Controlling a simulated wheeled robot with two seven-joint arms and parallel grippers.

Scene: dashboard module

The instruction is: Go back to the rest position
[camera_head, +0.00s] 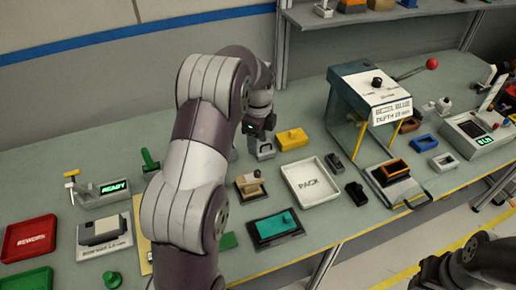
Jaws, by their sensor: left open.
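My left arm rises from the bottom of the head view and bends over the bench. Its gripper (260,130) points down at the back of the bench, small and dark. It is open, just above a small grey block-shaped part (263,150); I cannot tell whether they touch. A yellow block (292,138) sits just right of it. Part of my right arm shows at the bottom right corner, beyond the bench's front edge; its gripper is not in view.
A white PACK tray (312,182) and a teal block on a dark fixture (275,226) lie right of my arm. A press (368,95) with a red-knobbed lever stands further right. Red REWORK (30,237) and green (28,280) trays are at left. A shelf (400,14) hangs behind.

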